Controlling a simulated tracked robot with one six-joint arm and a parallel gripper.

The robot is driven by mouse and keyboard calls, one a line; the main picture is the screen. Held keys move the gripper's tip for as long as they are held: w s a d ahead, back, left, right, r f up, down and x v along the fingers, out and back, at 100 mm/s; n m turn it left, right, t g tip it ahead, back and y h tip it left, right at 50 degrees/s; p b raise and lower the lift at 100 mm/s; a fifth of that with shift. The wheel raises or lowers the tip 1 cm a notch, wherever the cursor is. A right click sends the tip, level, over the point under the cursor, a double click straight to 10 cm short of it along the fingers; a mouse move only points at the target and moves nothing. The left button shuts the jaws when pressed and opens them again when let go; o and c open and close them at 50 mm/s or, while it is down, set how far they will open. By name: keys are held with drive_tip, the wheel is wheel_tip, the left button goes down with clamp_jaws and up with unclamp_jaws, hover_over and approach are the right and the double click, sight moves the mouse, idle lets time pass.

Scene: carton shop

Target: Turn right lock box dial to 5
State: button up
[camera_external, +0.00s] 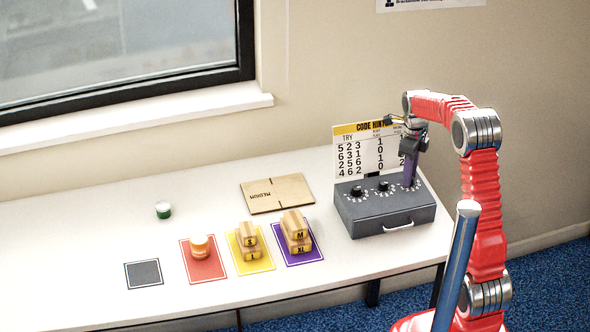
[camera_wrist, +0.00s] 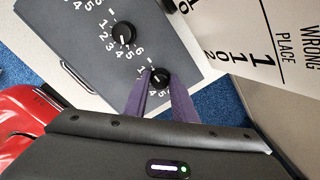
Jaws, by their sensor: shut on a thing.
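The grey lock box (camera_external: 385,215) stands at the right end of the white table, with three black dials on its top and a handle on its front. The right dial (camera_wrist: 159,77) sits between the purple fingers of my gripper (camera_wrist: 160,82) in the wrist view. In the external view my gripper (camera_external: 410,180) points down at the box's right end and hides that dial. My gripper is shut on the right dial. The middle dial (camera_wrist: 123,34) is free, with digits around it. The right dial's setting is hard to read, as the fingers cover part of its digits.
A code hint card (camera_external: 360,152) stands behind the box. To the left lie a flat carton (camera_external: 277,193), wooden blocks on yellow (camera_external: 250,268) and purple (camera_external: 303,257) mats, an orange-white jar (camera_external: 199,246) on a red mat, a green jar (camera_external: 163,210) and a grey square (camera_external: 143,273).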

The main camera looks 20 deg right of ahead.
drive_tip(key=shift+n, duration=0.4)
drive_tip(key=n, duration=2.9)
drive_tip(key=shift+w, duration=0.1)
drive_tip(key=shift+r, duration=0.1)
